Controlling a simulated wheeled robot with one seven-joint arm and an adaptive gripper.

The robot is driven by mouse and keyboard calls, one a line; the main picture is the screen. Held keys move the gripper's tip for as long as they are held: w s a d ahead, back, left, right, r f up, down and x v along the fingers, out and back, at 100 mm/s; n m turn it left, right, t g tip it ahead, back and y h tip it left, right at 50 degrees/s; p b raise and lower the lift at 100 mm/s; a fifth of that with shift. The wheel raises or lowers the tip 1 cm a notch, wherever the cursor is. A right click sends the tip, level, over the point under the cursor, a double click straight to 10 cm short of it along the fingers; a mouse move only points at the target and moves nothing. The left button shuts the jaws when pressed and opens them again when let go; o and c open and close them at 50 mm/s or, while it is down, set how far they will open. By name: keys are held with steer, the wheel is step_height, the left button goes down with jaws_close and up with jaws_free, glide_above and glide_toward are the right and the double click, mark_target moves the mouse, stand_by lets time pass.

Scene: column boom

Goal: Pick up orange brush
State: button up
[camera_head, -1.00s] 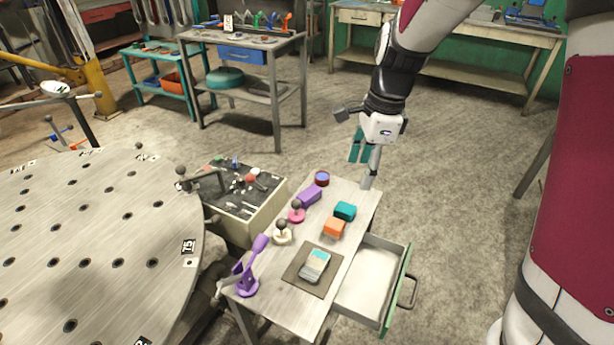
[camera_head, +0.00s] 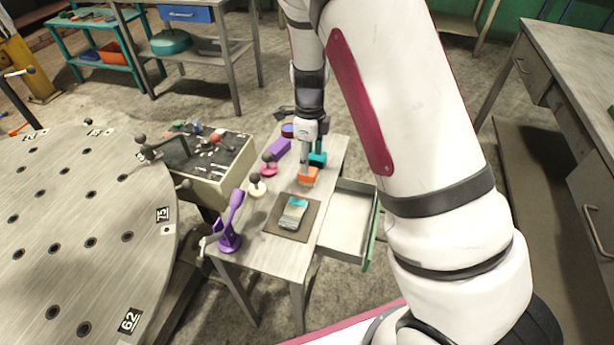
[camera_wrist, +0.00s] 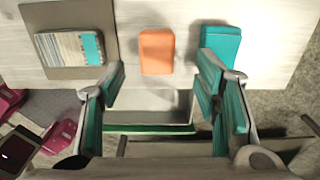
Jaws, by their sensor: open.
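The orange brush (camera_head: 308,177) shows as a small orange block on the small work table. In the wrist view the orange brush (camera_wrist: 157,51) lies ahead of the jaw opening, between the lines of the two fingers. My gripper (camera_head: 309,163) is over the table, close to the brush in the head view and partly covering that area. In the wrist view my gripper (camera_wrist: 163,88) is open with nothing between its teal-padded fingers. I cannot tell its exact height above the brush.
A teal block (camera_wrist: 220,45) lies close by my right finger tip. A grey-and-teal item (camera_head: 293,213) rests on a dark mat (camera_head: 273,228). The drawer (camera_head: 346,217) stands open. Purple, pink and cream items line the table's left side; a purple stand (camera_head: 229,234) is at its front corner.

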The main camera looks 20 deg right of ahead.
steer(key=shift+a+f, duration=0.2)
steer(key=shift+f, duration=2.8)
steer(key=shift+c, duration=0.3)
jaws_close()
steer(key=shift+r, duration=0.15)
steer(key=shift+r, duration=0.55)
step_height(320, 180, up, 2)
steer(key=shift+r, duration=0.15)
steer(key=s+d+r, duration=0.1)
steer(key=s+d, duration=0.1)
steer(key=s, duration=1.4)
steer(key=shift+d+r, duration=0.2)
steer(key=shift+d, duration=0.05)
